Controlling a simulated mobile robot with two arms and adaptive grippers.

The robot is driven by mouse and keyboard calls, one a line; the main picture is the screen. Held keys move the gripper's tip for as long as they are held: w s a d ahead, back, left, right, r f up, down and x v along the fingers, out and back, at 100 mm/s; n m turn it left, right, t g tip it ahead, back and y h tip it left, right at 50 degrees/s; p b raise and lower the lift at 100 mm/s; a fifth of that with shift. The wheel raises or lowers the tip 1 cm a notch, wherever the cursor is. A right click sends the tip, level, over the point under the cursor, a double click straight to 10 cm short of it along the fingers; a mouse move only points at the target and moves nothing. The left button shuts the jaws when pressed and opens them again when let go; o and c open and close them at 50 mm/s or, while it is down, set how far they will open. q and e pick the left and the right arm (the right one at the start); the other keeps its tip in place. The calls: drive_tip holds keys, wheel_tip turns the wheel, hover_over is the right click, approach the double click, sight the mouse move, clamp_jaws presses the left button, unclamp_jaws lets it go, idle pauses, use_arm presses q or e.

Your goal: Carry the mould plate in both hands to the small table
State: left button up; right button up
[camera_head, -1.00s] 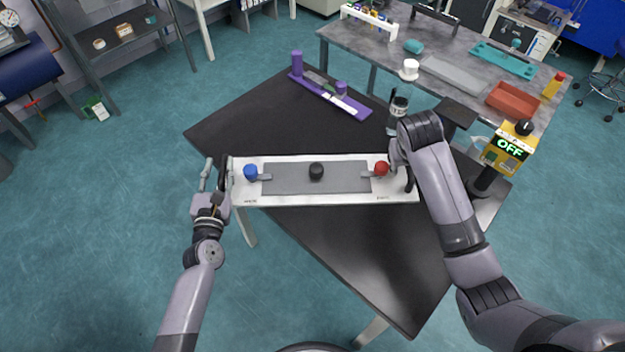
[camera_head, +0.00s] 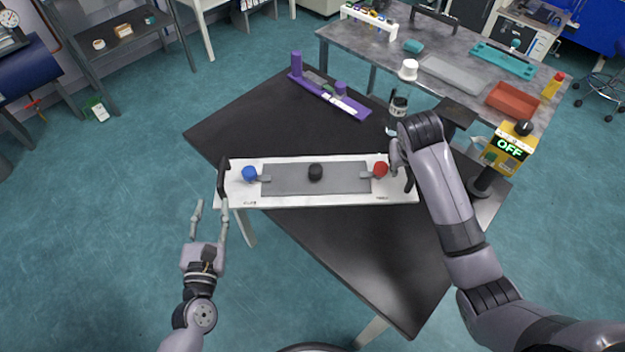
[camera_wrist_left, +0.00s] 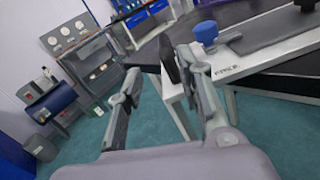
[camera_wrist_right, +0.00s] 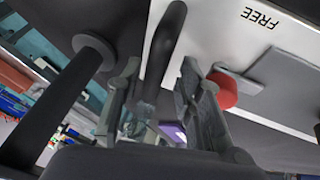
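The long white mould plate (camera_head: 300,202) has a grey slab, blue, black and red knobs, and an upright black handle at each end. It lies level over a black-topped table (camera_head: 370,250), its left end past the edge. I cannot tell whether it rests on the top. My left gripper (camera_head: 211,205) is open and empty, just below and left of the left handle (camera_head: 222,178), which also shows in the left wrist view (camera_wrist_left: 168,58). My right gripper (camera_wrist_right: 155,95) has the right handle (camera_wrist_right: 165,50) between its fingers; whether they grip it is unclear.
A yellow box reading OFF (camera_head: 508,148) is to the right. A grey bench (camera_head: 450,55) with trays stands behind. Open floor (camera_head: 110,200) lies to the left.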

drive_tip(key=shift+s+a+r, duration=0.1)
drive_tip(key=shift+s+r, duration=0.05)
drive_tip(key=shift+r, duration=0.4)
drive_tip(key=v, duration=1.1)
drive_tip(key=shift+f, duration=0.15)
